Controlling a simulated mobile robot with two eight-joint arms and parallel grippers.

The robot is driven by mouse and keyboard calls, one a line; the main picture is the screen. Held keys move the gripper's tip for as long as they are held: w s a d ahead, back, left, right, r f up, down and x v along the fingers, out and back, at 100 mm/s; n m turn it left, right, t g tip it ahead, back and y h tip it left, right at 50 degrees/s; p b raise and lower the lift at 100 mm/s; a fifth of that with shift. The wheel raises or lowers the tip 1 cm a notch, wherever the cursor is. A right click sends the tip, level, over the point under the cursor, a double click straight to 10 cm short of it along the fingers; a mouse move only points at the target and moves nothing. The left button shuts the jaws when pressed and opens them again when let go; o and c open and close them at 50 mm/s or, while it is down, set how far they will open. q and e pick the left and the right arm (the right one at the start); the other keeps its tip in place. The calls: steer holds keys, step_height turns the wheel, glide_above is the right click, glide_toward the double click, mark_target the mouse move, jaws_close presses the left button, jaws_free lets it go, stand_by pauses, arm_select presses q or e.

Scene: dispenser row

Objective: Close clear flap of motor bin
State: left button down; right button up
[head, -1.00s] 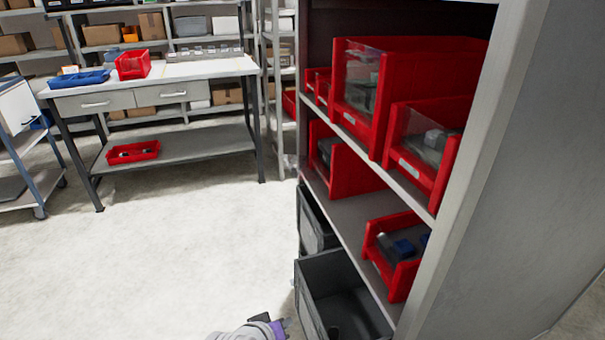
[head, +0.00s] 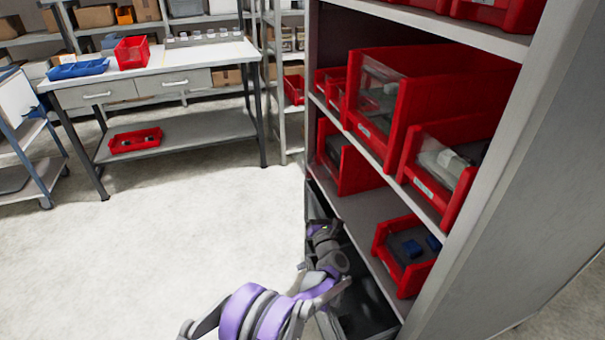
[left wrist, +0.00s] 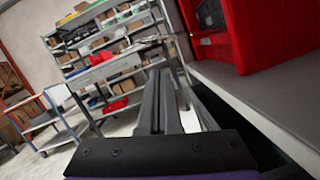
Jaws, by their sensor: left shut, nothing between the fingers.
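Several red bins stand on the shelf unit at right. A large red bin (head: 432,95) has a clear front flap (head: 378,95), with grey items behind it. A red bin to its right (head: 452,190) also has a clear front panel and holds grey parts. I cannot tell which one is the motor bin. My left gripper (head: 322,230) is shut and empty, in front of the lower shelf and above the dark crates. In the left wrist view its fingers (left wrist: 160,100) lie together, left of a red bin (left wrist: 240,35) on a shelf. My right gripper is out of view.
A small open red bin (head: 403,275) with dark and blue parts sits on the lower shelf (head: 372,220). Dark crates (head: 372,310) stand beneath. A workbench (head: 190,62) with a blue tray (head: 78,68) is at back left. The floor between is clear.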

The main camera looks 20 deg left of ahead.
mark_target(315, 167)
arm_select(q)
steer(key=w+a+r+n+y+p, duration=0.1)
steer(key=w+a, duration=0.4)
steer(key=w, duration=0.3)
steer(key=shift+a+r+n, duration=0.2)
steer(key=shift+a+n, duration=0.05)
steer(key=shift+n, duration=0.05)
steer(key=shift+w+r, duration=0.1)
steer(key=shift+r, duration=0.05)
